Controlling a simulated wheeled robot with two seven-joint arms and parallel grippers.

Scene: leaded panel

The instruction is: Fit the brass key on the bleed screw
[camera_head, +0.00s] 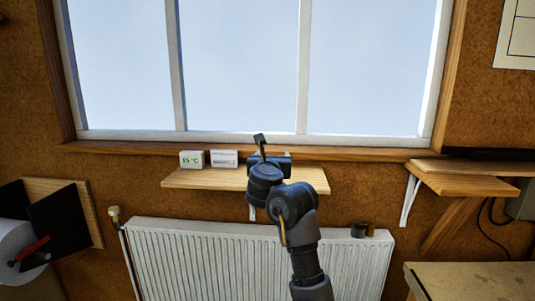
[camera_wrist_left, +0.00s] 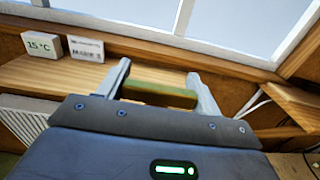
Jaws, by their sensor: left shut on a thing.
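My left gripper (camera_head: 270,152) is in front of the shelf under the window, above the radiator. In the left wrist view, my left gripper (camera_wrist_left: 160,82) has its two fingers on either end of an olive-brown bar, which looks like the brass key (camera_wrist_left: 158,94). Its far end is hidden behind the gripper body. In the head view, the key cannot be made out. At the radiator's top right are a dark round piece (camera_head: 358,230) and a small brass-coloured piece (camera_head: 370,229); I cannot tell whether either is the bleed screw. My right gripper is not in view.
The white radiator (camera_head: 180,250) stands below the wooden shelf (camera_head: 200,179), which holds a 15 °C display (camera_head: 191,159) and a white label box (camera_head: 224,158). A valve (camera_head: 114,212) is at its left. A bracketed shelf (camera_head: 465,180) and bench (camera_head: 470,280) are at right.

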